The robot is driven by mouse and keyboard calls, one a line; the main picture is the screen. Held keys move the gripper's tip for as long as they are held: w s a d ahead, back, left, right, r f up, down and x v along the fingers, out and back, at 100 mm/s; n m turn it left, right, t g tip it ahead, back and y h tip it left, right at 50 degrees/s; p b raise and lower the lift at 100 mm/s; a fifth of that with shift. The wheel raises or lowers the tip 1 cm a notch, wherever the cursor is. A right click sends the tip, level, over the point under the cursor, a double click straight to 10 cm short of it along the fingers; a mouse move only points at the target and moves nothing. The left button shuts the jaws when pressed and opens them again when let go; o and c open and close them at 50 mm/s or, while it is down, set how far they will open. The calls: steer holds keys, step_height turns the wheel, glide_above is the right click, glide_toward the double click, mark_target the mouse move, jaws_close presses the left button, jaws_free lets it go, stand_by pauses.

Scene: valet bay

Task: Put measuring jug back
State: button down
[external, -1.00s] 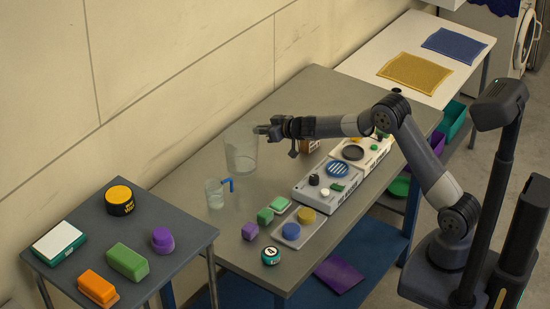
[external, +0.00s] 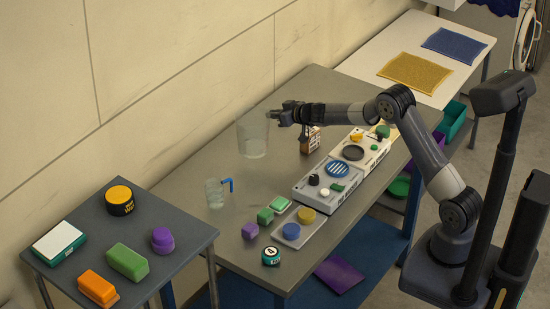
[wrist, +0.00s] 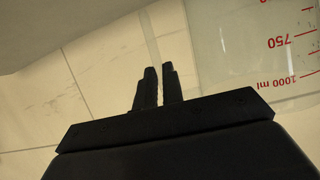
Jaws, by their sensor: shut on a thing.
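The measuring jug (external: 252,138) is a large clear vessel, upright, at the far side of the grey table near the wall. In the wrist view the jug (wrist: 287,45) fills the upper right, with red marks such as 750 and 1000 ml. My gripper (external: 274,115) reaches it from the right, near its top. In the wrist view my gripper (wrist: 158,78) has its fingers close together on a thin, clear upright part of the jug, probably the handle. I cannot tell whether the jug's base touches the table.
A small clear cup with a blue handle (external: 215,194) stands nearer on the grey table (external: 185,178). Two control panels (external: 328,187), a brown labelled box (external: 310,141) and several coloured blocks stand along the right side. The table behind the jug looks clear.

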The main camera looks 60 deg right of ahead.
steer(key=shift+f+b, duration=1.35)
steer(key=shift+f, duration=0.8)
steer(key=shift+f, duration=0.2)
steer(key=c, duration=1.5)
jaws_free()
steer(key=shift+c, duration=0.2)
steer(key=b+v, duration=0.2)
steer(key=v, duration=1)
steer(key=shift+r+b, duration=0.15)
steer(key=shift+b, duration=0.15)
steer(key=shift+d, duration=0.1)
